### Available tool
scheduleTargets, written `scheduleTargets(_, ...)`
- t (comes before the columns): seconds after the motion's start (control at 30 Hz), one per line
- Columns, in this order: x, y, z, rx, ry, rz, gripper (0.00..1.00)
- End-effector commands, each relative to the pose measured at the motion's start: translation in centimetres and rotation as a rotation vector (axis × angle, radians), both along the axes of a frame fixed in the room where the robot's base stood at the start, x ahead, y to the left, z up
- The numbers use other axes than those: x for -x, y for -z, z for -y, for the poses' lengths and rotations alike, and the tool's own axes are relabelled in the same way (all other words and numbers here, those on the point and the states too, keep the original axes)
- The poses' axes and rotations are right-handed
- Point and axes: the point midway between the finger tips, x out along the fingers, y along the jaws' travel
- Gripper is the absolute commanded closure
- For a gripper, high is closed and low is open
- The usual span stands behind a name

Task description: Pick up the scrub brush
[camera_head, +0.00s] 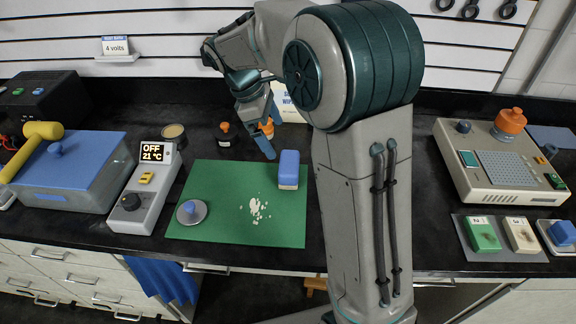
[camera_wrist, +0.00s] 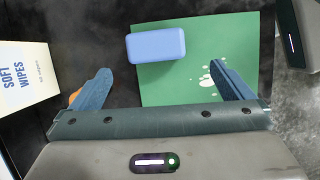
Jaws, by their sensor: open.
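The scrub brush (camera_head: 288,168), a block with a blue top and pale underside, stands on the green mat (camera_head: 210,174) near its back right corner. In the wrist view its blue top (camera_wrist: 156,46) lies beyond my fingertips, between their lines. My gripper (camera_head: 272,138) hangs above the bench just behind and left of the brush, fingers pointing down. In the wrist view my gripper (camera_wrist: 160,70) is open, with nothing between its fingers. The brush's bristles are mostly hidden.
White crumbs (camera_head: 257,209) and a metal disc with a blue knob (camera_head: 191,212) are on the mat. A hotplate-like device (camera_head: 146,195) stands left. A wipes box (camera_wrist: 26,78) stands near my left finger. A beige machine (camera_head: 500,165) is right.

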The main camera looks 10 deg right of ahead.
Motion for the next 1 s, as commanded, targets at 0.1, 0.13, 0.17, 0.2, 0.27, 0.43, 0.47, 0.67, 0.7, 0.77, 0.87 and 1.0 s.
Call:
scheduleTargets(0.1, -0.6, 0.7, -0.1, 0.01, -0.032, -0.022, 0.0)
scheduleTargets(0.13, -0.7, 1.0, 0.0, 0.011, -0.035, -0.025, 0.0)
scheduleTargets(0.17, -0.6, 1.3, 0.2, 0.011, -0.036, -0.026, 0.0)
scheduleTargets(0.2, -0.6, 1.9, 0.4, 0.011, -0.037, -0.026, 0.0)
scheduleTargets(0.27, -0.4, 3.0, 0.9, 0.011, -0.036, -0.027, 0.0)
scheduleTargets(0.43, 0.0, 6.1, 2.1, 0.01, -0.033, -0.026, 0.0)
scheduleTargets(0.47, 0.1, 6.6, 2.3, 0.011, -0.033, -0.027, 0.0)
scheduleTargets(0.67, 0.3, 8.3, 2.9, 0.01, -0.034, -0.023, 0.0)
scheduleTargets(0.7, 0.3, 8.4, 3.0, 0.01, -0.034, -0.024, 0.0)
scheduleTargets(0.77, 0.3, 8.9, 3.2, 0.01, -0.034, -0.024, 0.0)
scheduleTargets(0.87, 0.4, 10.3, 3.7, 0.01, -0.034, -0.027, 0.0)
scheduleTargets(1.0, 0.5, 12.3, 4.4, 0.01, -0.032, -0.026, 0.0)
